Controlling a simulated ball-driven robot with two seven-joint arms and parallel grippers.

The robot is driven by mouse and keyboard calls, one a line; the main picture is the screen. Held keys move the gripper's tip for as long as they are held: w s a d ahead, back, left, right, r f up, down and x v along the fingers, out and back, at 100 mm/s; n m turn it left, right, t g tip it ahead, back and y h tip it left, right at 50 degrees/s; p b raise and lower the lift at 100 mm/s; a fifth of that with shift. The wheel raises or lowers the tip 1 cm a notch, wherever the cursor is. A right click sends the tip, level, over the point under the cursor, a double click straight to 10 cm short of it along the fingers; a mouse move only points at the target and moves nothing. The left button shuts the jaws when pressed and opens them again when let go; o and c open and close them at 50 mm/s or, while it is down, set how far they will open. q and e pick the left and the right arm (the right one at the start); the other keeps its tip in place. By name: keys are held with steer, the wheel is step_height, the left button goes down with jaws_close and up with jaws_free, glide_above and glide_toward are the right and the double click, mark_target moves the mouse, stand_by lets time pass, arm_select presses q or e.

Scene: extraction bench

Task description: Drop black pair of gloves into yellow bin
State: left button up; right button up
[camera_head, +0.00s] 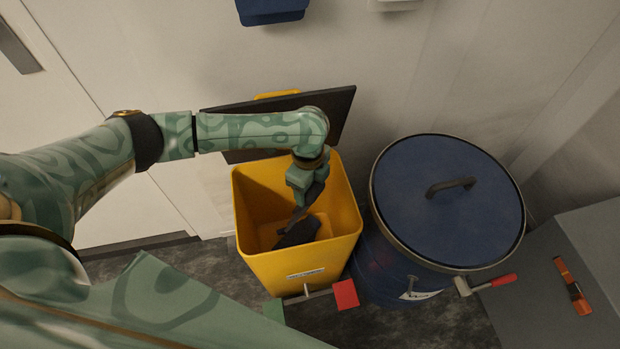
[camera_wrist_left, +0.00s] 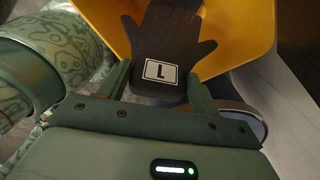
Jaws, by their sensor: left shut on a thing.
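The yellow bin (camera_head: 300,267) stands open on the floor, its dark lid (camera_head: 341,104) tipped back against the wall. My left gripper (camera_head: 303,208) reaches down over the bin's opening. It is shut on the black gloves (camera_head: 298,232), which hang inside the bin's mouth. In the left wrist view the gloves (camera_wrist_left: 170,40) show a white label with an L, held between the two fingers of the left gripper (camera_wrist_left: 160,88). The yellow bin wall (camera_wrist_left: 240,35) shows behind them. Whether the gloves touch the bin's bottom cannot be told. My right gripper is not in view.
A blue drum (camera_head: 420,205) with a handled lid stands close to the bin's right. A red-handled tool (camera_head: 490,284) is at its front. An orange tool (camera_head: 572,286) lies on a grey surface (camera_head: 590,235) at the right. A blue container (camera_head: 272,10) is on the wall above.

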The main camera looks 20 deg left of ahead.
arm_select(q)
steer(key=shift+f, duration=0.15)
steer(key=o, duration=1.1)
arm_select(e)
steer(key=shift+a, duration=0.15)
arm_select(q)
steer(key=r+p, duration=0.4)
steer(key=r, duration=0.4)
steer(key=r+p, duration=0.3)
steer(key=r, duration=0.5)
steer(key=shift+w+a+r+p, duration=0.1)
steer(key=shift+a+r+p, duration=0.1)
steer(key=shift+p, duration=0.15)
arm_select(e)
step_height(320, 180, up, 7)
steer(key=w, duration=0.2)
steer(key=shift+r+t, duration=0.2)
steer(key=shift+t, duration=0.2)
arm_select(q)
steer(key=shift+f, duration=0.1)
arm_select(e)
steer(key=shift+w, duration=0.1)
